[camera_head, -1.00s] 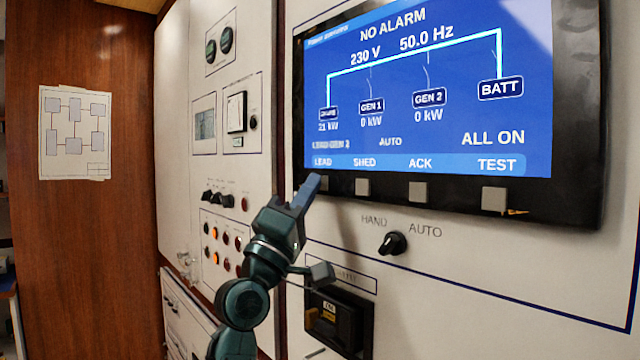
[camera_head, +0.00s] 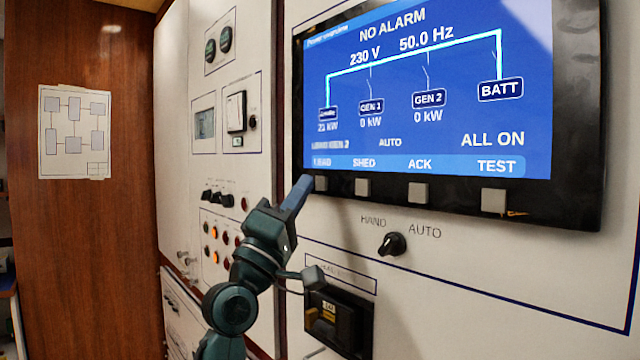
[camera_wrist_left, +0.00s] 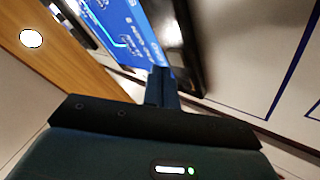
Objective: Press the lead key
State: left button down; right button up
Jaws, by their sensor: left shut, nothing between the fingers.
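The lead key (camera_head: 321,183) is the leftmost small grey key on the black bezel, under the word LEAD on the blue screen (camera_head: 430,95). My left gripper (camera_head: 303,184) is shut and empty. Its fingertips are just left of the lead key in the head view; I cannot tell whether they touch the bezel. In the left wrist view the shut fingers (camera_wrist_left: 160,85) point toward the screen's edge, and the key is not visible there. The screen reads NO ALARM, LEAD GEN 2 and AUTO. My right gripper is not in view.
More grey keys sit to the right: under SHED (camera_head: 362,187), ACK (camera_head: 418,192) and TEST (camera_head: 494,201). A HAND/AUTO knob (camera_head: 392,243) is below them. A panel of lamps (camera_head: 220,240) is at left.

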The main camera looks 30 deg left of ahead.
pick_arm(q)
jog(key=s, duration=0.1)
jog(key=s+a, duration=0.1)
jog(key=s, duration=0.1)
jog(key=s+a, duration=0.1)
jog(key=shift+s+p, duration=0.3)
jog(key=shift+s, duration=0.05)
dwell(0.7)
